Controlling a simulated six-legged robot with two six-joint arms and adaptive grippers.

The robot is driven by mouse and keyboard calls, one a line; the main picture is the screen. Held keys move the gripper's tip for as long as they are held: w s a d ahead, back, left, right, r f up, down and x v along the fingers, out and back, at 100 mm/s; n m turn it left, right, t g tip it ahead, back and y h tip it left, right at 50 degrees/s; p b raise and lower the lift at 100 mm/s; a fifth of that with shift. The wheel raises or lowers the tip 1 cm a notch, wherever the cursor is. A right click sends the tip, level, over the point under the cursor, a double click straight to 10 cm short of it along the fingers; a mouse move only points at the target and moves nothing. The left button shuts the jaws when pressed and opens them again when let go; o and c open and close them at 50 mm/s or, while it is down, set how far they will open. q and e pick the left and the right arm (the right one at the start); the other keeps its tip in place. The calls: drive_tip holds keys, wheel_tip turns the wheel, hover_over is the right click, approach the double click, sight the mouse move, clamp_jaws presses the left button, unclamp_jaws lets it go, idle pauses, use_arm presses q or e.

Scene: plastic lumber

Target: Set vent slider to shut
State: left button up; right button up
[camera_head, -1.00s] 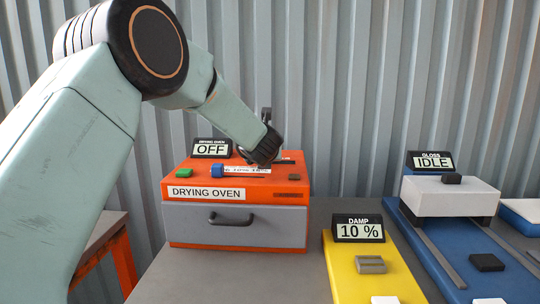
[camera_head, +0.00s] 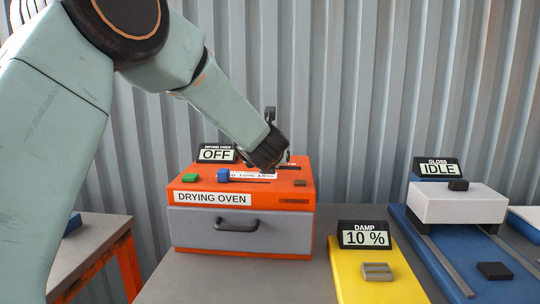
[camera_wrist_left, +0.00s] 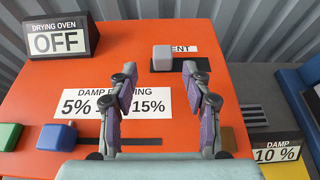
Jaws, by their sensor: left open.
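The orange drying oven (camera_head: 180,203) stands on the table, with its display reading OFF. In the left wrist view a pale grey slider knob (camera_wrist_left: 162,58) sits at the left end of a dark slot, beside a partly covered label ending in "ENT". My left gripper (camera_wrist_left: 160,70) is open above the oven top, with its fingertips to either side of the knob in the picture. I cannot tell whether they touch it. In the head view my left gripper (camera_head: 268,152) hides most of this slider. My right gripper is not in view.
The oven top also holds a blue knob (camera_head: 223,175) on the damp slot and a green button (camera_head: 190,178). A yellow damp unit (camera_head: 348,270) reading 10 % and a blue gloss unit (camera_head: 420,245) reading IDLE stand to the right. A corrugated wall is behind.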

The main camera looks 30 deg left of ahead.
sight(270, 185)
use_arm(q)
drive_tip(key=v, duration=0.6)
drive_tip(key=shift+s+r, duration=0.15)
idle(0.4)
